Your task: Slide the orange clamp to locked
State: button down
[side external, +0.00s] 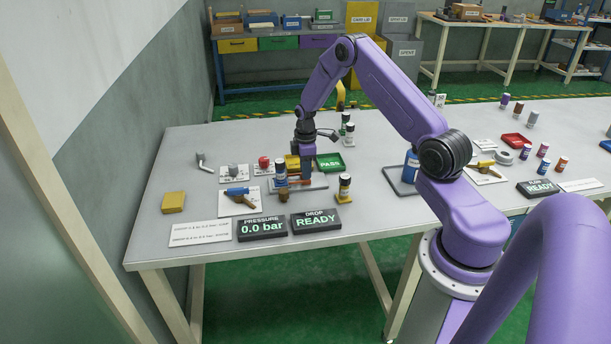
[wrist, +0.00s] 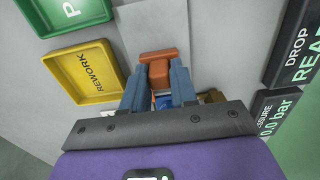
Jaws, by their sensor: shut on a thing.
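The orange clamp (wrist: 158,57) shows in the wrist view, with a wide bar at its far end and a narrower block between my fingers. My gripper (wrist: 158,73) has its two blue-grey fingers closed on the sides of that block. In the side view my gripper (side external: 307,172) points down at a grey base plate (side external: 316,184) on the table. A little orange shows beside the fingers there, but the clamp is mostly hidden. I cannot tell the clamp's locked mark.
A yellow REWORK tray (wrist: 82,73) and a green PASS tray (side external: 330,162) lie close by. The PRESSURE display (side external: 262,227) reads 0.0 bar and the DROP display (side external: 316,220) reads READY. A capped vial (side external: 344,189) stands to the right.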

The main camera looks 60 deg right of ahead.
jog(key=shift+w+a, duration=0.85)
jog(key=shift+w, duration=0.05)
jog(key=shift+w+a, duration=0.25)
jog(key=c, duration=1)
grip_release()
jog(key=shift+c, duration=0.2)
jog(key=shift+r, duration=0.1)
jog(key=shift+r, duration=2.9)
